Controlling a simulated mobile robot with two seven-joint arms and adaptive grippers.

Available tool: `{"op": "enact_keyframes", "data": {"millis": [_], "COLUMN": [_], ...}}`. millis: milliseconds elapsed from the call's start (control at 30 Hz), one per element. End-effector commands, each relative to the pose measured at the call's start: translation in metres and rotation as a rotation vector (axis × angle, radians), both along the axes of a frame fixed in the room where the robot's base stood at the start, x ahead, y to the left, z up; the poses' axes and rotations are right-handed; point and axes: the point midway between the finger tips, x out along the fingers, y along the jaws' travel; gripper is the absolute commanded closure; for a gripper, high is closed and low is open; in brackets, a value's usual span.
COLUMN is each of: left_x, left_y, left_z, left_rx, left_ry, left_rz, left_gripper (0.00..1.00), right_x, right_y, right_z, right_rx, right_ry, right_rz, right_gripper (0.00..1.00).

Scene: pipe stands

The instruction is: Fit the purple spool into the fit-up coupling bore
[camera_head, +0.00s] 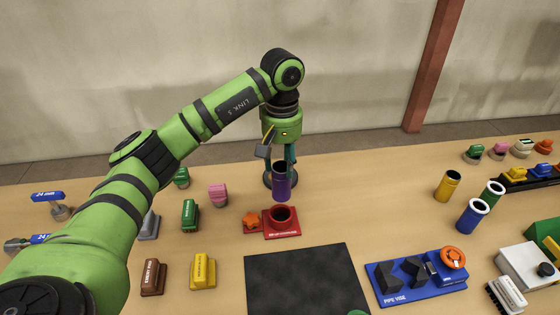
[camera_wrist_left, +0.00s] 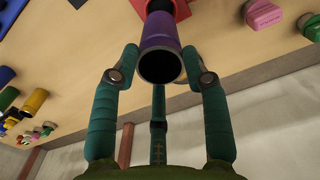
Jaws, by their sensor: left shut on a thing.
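The purple spool (camera_head: 281,182) is upright above the red fit-up coupling (camera_head: 282,232), whose round dark bore opens upward. My left gripper (camera_head: 279,160) is shut on the spool and holds it from above. A red part of the coupling (camera_wrist_left: 180,8) shows beyond the spool in that view. The spool's lower end looks close to the bore; I cannot tell whether it is over the centre or touching the rim. My right gripper is not in view.
An orange knob (camera_head: 251,220) sits at the coupling's left. A black mat (camera_head: 305,280) lies in front, with a blue pipe vise (camera_head: 415,280) to its right. Yellow (camera_head: 447,186), blue (camera_head: 472,216) and green (camera_head: 492,194) spools stand at the right. Green and pink blocks lie left.

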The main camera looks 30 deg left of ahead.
Motion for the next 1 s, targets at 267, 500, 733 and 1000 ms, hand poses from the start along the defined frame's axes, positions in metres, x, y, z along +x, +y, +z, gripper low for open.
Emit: {"op": "enact_keyframes", "data": {"millis": [267, 500, 733, 1000], "left_x": [0.0, 0.0, 0.0, 0.0], "left_y": [0.001, 0.0, 0.0, 0.0], "left_z": [-0.001, -0.021, -0.046, -0.056], "left_rx": [0.0, 0.0, 0.0, 0.0], "left_ry": [0.0, 0.0, 0.0, -0.001], "left_rz": [-0.001, -0.002, -0.002, -0.002], "left_gripper": [1.0, 1.0, 1.0, 1.0], "right_x": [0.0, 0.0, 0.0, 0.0], "right_y": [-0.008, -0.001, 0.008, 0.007], "right_z": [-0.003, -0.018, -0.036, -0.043], "right_rx": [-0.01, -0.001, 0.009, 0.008], "right_ry": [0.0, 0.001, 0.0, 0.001], "right_rz": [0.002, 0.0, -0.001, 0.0], "right_gripper": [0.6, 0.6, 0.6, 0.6]}}
